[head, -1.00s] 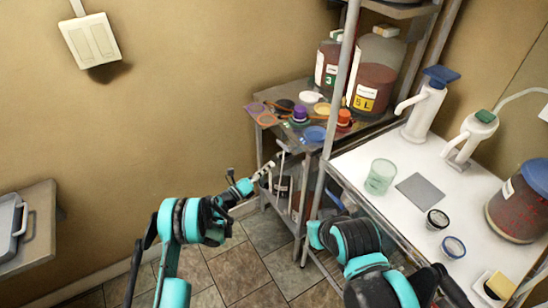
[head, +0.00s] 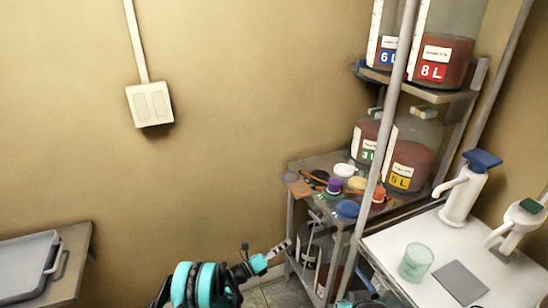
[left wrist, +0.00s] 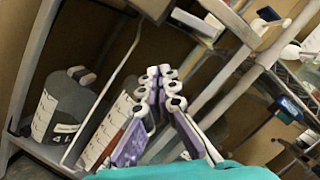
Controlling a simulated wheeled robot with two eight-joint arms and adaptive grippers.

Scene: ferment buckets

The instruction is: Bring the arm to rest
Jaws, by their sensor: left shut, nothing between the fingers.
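My left gripper (head: 283,246) is at the lower middle of the head view, in front of the lower part of the shelf rack and apart from the things on its top. It is shut and empty. Its closed fingers also show in the left wrist view (left wrist: 163,78), with jugs behind them. Only a small piece of my right arm shows at the bottom edge of the head view; its gripper is out of view.
The metal rack (head: 300,172) holds lids and jugs, with more jugs (left wrist: 62,108) low down. A white worktop (head: 420,242) with a green beaker (head: 416,262) and pump dispensers stands right. A grey tray (head: 28,265) is at left. Bare wall fills the middle.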

